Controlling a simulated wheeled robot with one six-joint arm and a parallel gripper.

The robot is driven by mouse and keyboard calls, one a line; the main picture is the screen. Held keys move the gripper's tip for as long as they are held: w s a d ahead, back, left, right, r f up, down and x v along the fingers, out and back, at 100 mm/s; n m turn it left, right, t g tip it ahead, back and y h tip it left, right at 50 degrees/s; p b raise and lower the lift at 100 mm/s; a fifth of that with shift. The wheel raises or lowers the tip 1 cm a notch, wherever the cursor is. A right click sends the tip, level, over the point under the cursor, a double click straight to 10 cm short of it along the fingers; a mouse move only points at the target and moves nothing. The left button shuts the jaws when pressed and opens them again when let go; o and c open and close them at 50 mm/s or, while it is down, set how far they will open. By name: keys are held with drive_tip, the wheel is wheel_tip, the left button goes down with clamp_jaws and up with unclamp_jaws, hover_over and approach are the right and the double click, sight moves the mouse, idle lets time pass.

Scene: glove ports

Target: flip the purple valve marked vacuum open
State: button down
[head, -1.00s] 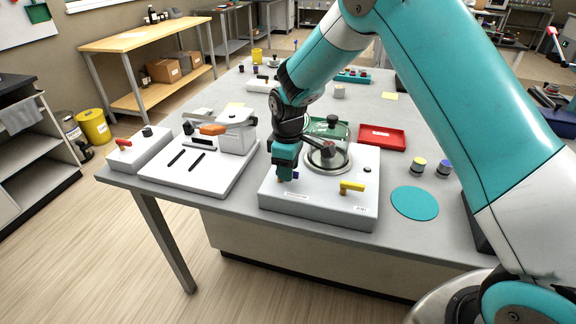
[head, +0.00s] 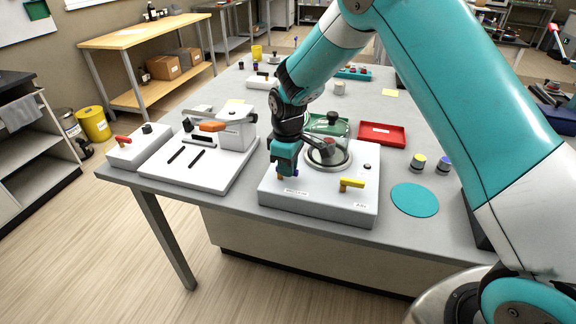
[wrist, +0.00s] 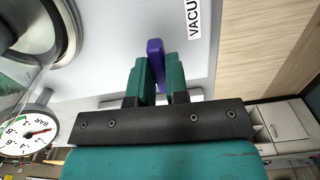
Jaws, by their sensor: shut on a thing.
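The purple valve handle (wrist: 154,47) shows in the wrist view between the two teal fingers of my gripper (wrist: 156,76), which are shut on it. The white label reading "VACU" (wrist: 193,18) lies to the right of the handle there, cut off by the frame edge. In the head view my gripper (head: 284,174) is at the left front of the white console (head: 320,205) and largely hides the purple handle. The vacuum label (head: 297,192) is just in front of it. A yellow valve (head: 351,184) marked AIR sits on the console's right.
A glass dome (head: 328,132) stands on the console behind my gripper. A pressure gauge (wrist: 28,132) shows in the wrist view. A white device with an orange handle (head: 212,127) is to the left. A red tray (head: 382,135) and teal disc (head: 415,198) are to the right.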

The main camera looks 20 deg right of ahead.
sight(277, 183)
drive_tip(key=m, duration=0.4)
drive_tip(key=shift+s+a+b, duration=0.25)
drive_tip(key=shift+a+b, duration=0.05)
drive_tip(key=shift+b, duration=0.05)
drive_tip(key=m, duration=0.2)
drive_tip(key=a+m, duration=0.1)
drive_tip(key=m, duration=0.1)
drive_tip(key=shift+s+m, duration=0.1)
drive_tip(key=shift+m, duration=0.2)
drive_tip(key=m, duration=0.2)
drive_tip(key=m+b, duration=0.1)
drive_tip(key=m, duration=0.1)
drive_tip(key=shift+a, duration=0.4)
drive_tip(key=shift+w+a+m, duration=0.1)
drive_tip(key=shift+a+m, duration=0.1)
drive_tip(key=shift+m, duration=0.95)
drive_tip(key=shift+w+a+m, duration=0.1)
drive_tip(key=shift+a+m, duration=0.05)
drive_tip(key=shift+m, duration=1)
drive_tip(key=shift+r, duration=0.1)
drive_tip(key=c, duration=1.1)
unclamp_jaws()
wheel_tip(277, 183, up, 17)
drive_tip(key=b, duration=0.2)
drive_tip(key=shift+r+b, duration=0.2)
drive_tip(key=shift+b, duration=0.2)
